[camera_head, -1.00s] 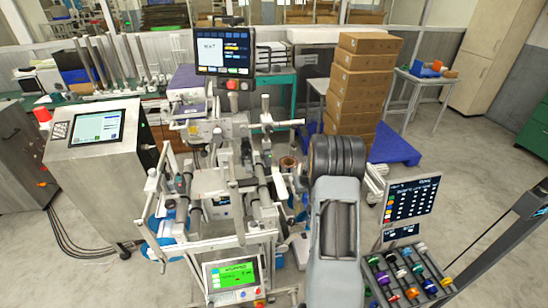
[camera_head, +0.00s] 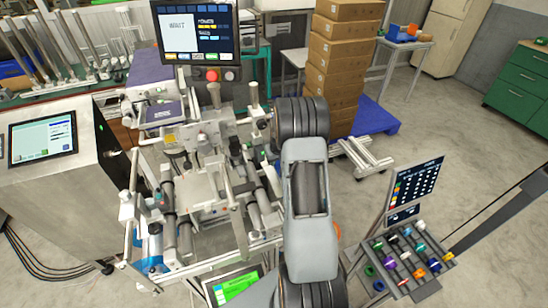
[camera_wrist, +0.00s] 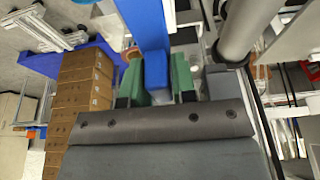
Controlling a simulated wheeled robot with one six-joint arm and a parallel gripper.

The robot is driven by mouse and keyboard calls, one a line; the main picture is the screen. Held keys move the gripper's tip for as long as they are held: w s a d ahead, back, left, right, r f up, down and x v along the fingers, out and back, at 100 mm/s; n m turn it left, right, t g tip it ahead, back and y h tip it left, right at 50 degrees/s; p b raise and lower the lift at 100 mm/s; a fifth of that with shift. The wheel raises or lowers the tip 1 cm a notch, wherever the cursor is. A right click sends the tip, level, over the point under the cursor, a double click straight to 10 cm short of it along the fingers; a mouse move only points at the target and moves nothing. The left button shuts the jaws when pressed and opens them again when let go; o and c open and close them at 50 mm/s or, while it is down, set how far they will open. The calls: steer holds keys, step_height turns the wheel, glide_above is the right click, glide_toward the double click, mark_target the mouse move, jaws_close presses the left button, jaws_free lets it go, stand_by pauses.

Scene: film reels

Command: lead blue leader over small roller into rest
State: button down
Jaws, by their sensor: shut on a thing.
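My gripper (camera_wrist: 157,92) has green fingers in the wrist view and is shut on the blue leader (camera_wrist: 147,22). A blue block-like end sits between the fingers, and a flat blue band runs away from it to the top edge. A thick grey roller (camera_wrist: 248,28) lies to the right of the fingers, apart from them. In the head view my arm hides the gripper and the held leader. The machine (camera_head: 205,165) there has several rollers, including a dark one (camera_head: 168,207). I cannot tell which is the small roller or where the rest is.
A control cabinet (camera_head: 45,165) stands at left and a monitor (camera_head: 196,30) rises behind the machine. Stacked cartons (camera_head: 340,60) stand on a blue pallet (camera_head: 372,117) behind my arm. A rack of coloured cores (camera_head: 408,258) is at lower right.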

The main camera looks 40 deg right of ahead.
steer(key=shift+a+f+b, duration=0.1)
steer(key=shift+f+b, duration=0.5)
steer(key=shift+f, duration=0.6)
steer(key=b, duration=0.6)
glide_above(275, 183)
steer(key=f, duration=0.7)
steer(key=shift+s, duration=0.2)
steer(key=shift+f, duration=0.1)
steer(key=shift+f+b, duration=1.1)
steer(key=shift+b, duration=0.05)
steer(key=shift+s+f+b, duration=0.2)
steer(key=shift+f+b, duration=0.15)
steer(key=shift+f, duration=0.1)
steer(key=c, duration=1.1)
jaws_free()
steer(key=shift+s+a, duration=0.1)
steer(key=shift+o, duration=0.4)
steer(key=shift+r, duration=0.3)
steer(key=shift+o, duration=0.9)
steer(key=v, duration=1.4)
steer(key=shift+b, duration=0.4)
